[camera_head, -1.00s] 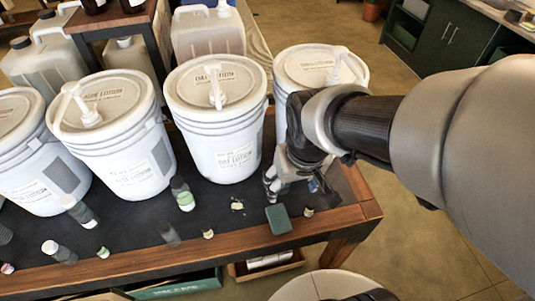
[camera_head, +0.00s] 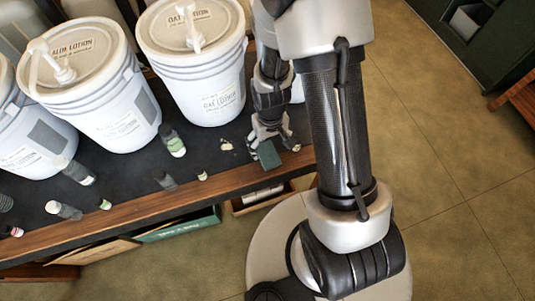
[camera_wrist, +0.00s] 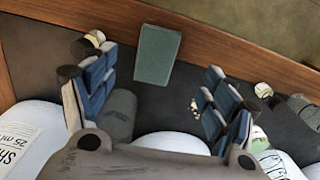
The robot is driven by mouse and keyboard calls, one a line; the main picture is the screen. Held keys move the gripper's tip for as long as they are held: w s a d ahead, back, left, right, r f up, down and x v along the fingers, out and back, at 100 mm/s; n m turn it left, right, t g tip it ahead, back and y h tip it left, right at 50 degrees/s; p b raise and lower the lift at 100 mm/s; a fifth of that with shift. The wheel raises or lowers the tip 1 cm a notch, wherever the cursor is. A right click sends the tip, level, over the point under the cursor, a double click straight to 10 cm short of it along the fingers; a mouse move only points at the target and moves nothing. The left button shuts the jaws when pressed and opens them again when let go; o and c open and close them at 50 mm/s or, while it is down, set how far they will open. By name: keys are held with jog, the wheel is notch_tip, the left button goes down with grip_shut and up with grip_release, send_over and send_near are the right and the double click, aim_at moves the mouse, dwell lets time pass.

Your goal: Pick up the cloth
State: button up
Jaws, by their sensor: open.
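The cloth is a dark green, flat rectangle (camera_head: 269,155) at the front edge of the dark tabletop. It also shows in the wrist view (camera_wrist: 157,55), upper middle, close to the wooden rim. My gripper (camera_head: 266,134) is over the table just behind the cloth, pointing down. In the wrist view its two blue-padded fingers are spread wide, one left and one right, with the cloth between and beyond them in the picture. Nothing is held. I cannot tell the exact height of the fingers above the table.
White pump buckets (camera_head: 200,85) stand behind and left of my gripper. The wooden rim (camera_head: 120,218) borders the table.

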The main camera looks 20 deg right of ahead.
aim_at(270, 158)
jog(key=f+b, duration=0.1)
jog(key=f, duration=0.2)
jog(key=f+b, duration=0.1)
jog(key=f, duration=0.2)
jog(key=f+b, duration=0.1)
jog(key=f, duration=0.3)
jog(key=shift+w+d+f+b, duration=0.1)
jog(key=shift+w+d+b, duration=0.05)
jog(key=shift+w+b, duration=0.15)
jog(key=shift+c, duration=0.3)
jog(key=c, duration=1)
jog(key=shift+r, duration=0.25)
notch_tip(270, 158, up, 20)
jog(key=p, duration=0.6)
jog(key=shift+f+p, duration=0.15)
jog(key=shift+p, duration=0.2)
